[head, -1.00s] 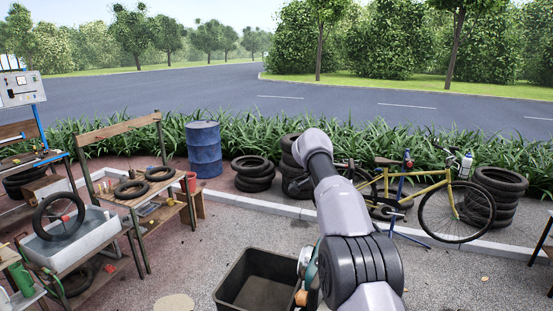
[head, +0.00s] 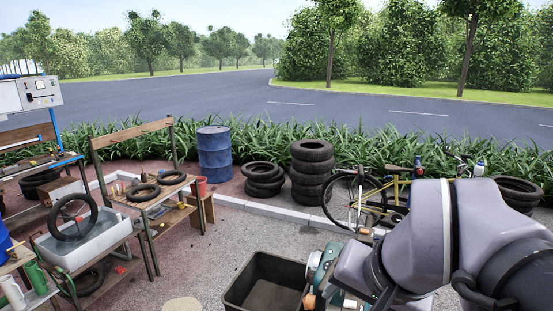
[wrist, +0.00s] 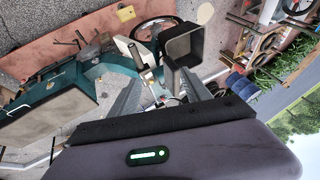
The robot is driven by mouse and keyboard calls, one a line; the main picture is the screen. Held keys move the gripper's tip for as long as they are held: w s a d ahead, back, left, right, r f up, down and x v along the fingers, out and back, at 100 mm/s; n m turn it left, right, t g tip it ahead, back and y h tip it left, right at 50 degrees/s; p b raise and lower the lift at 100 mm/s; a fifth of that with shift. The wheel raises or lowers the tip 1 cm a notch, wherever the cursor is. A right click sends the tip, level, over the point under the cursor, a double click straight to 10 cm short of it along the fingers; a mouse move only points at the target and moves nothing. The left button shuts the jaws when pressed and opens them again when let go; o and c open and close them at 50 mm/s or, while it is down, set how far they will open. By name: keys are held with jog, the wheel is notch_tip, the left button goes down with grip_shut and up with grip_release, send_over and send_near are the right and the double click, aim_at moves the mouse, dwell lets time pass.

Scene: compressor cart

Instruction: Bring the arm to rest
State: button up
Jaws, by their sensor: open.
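My gripper (wrist: 160,88) shows in the wrist view with its two grey fingers apart and nothing between them. Beyond the fingers are a black open crate (wrist: 190,46) and a teal machine (wrist: 75,92). In the head view my arm (head: 430,235) is folded across the lower right, with its thick grey links close to the camera. The gripper's fingers cannot be made out clearly there.
The black crate (head: 268,282) stands on the ground beside a partly hidden teal machine (head: 318,265). A wooden bench (head: 150,198) with tyres, a blue barrel (head: 214,153), a tyre stack (head: 312,172) and a yellow bicycle (head: 392,190) stand further back. Gravel between crate and kerb is clear.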

jog(key=s+a+f+n+t, duration=0.1)
jog(key=s+a+f, duration=0.1)
jog(key=s+f, duration=0.35)
jog(key=s+f+b, duration=0.2)
jog(key=f+b, duration=1.8)
jog(key=f, duration=0.1)
jog(key=s+f+g+b, duration=0.1)
jog(key=s+f+b, duration=0.1)
jog(key=f+b, duration=1.8)
jog(key=shift+d+f+y, duration=0.25)
jog(key=shift+f+y, duration=0.15)
jog(key=shift+f, duration=0.55)
